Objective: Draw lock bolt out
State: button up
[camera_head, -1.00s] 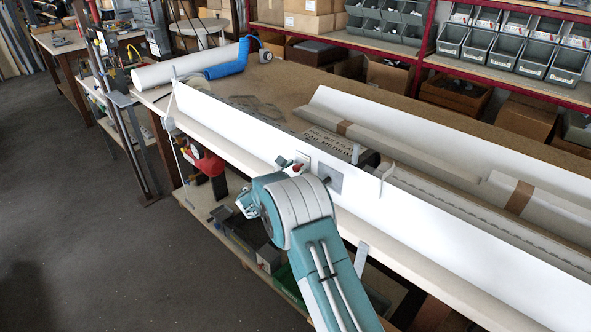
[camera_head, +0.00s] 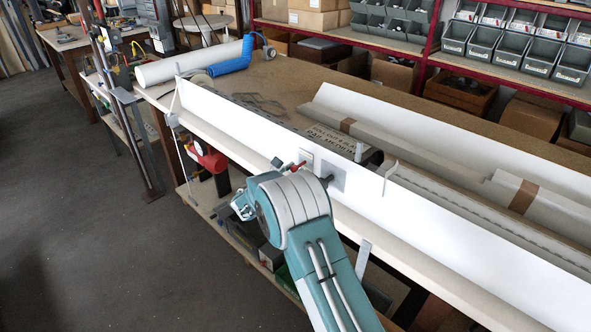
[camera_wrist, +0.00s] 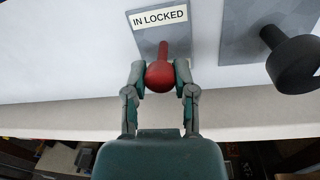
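The lock bolt has a round red knob (camera_wrist: 160,77) on a red shaft and stands out from a small grey plate (camera_wrist: 148,40) labelled "IN LOCKED" in the wrist view. My gripper (camera_wrist: 160,75) has one finger on each side of the knob, close against it; it is shut on the knob. In the head view the red bolt (camera_head: 295,166) shows between my gripper (camera_head: 278,166) and the white profile (camera_head: 440,235). My arm hides part of the profile's front there.
A black knob (camera_wrist: 295,62) on a second grey plate (camera_wrist: 240,32) is just right of the bolt. A red clamp-like part (camera_head: 207,157) hangs below the bench edge to the left. Paper-wrapped lengths (camera_head: 420,140) lie behind the profile. Open floor is at left.

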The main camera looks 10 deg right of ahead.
jog(key=o, duration=0.4)
jog(key=shift+a, duration=0.35)
jog(key=shift+s, duration=0.15)
jog(key=v, duration=1.2)
